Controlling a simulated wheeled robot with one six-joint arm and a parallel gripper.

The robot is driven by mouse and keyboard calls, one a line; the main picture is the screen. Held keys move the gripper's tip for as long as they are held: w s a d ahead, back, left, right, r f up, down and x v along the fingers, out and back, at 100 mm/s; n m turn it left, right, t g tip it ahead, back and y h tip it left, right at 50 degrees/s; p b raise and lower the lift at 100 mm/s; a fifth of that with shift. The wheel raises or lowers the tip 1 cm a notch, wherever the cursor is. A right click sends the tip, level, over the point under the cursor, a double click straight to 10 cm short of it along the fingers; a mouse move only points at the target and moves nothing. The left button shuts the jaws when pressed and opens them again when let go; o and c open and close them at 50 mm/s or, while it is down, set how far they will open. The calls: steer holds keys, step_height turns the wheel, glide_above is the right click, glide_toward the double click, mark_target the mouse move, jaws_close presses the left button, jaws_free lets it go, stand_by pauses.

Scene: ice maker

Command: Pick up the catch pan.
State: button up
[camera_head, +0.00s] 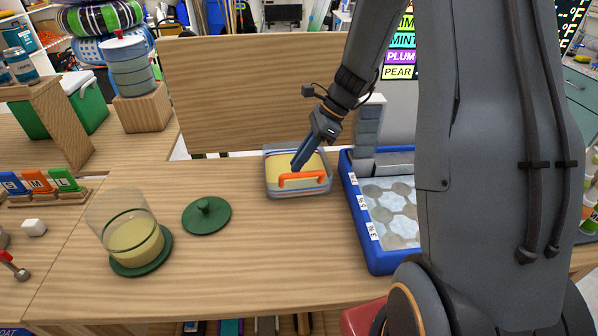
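A shallow pan (270,184) with clear-looking sides, pale yellow contents and an orange handle (303,180) on its near side sits on the wooden table. It appears to be the catch pan. My gripper (296,165) points down at the pan from the upper right, with its dark blue fingertips over the pan just behind the left part of the handle. The fingers overlap in this view, so their gap is hidden. I cannot tell whether they touch the pan.
A blue tray (385,262) with hexagonal tiles stands right of the pan, partly hidden by my arm. A green lid (206,214) and a glass (128,220) on a green coaster (136,270) stand to the left. A wooden board (235,95) rises behind. The table in front is clear.

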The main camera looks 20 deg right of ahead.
mark_target(301, 182)
steer(key=shift+s+d+f+n+h, duration=0.25)
steer(key=shift+d+h, duration=0.2)
steer(key=shift+d, duration=0.2)
steer(key=shift+s+d+f+n+h, duration=0.1)
steer(key=shift+d+f+n+h, duration=0.15)
steer(key=shift+d+h, duration=0.3)
steer(key=shift+d+f, duration=0.15)
steer(key=shift+f, duration=0.05)
steer(key=shift+p+x, duration=1.35)
steer(key=shift+x, duration=2.3)
steer(key=shift+w+d, duration=0.1)
steer(key=shift+w, duration=0.1)
steer(key=shift+c, duration=1.4)
jaws_close()
steer(key=shift+r, duration=0.1)
steer(key=shift+t, duration=0.3)
steer(key=shift+r+b, duration=1.1)
steer(key=shift+r, duration=3.7)
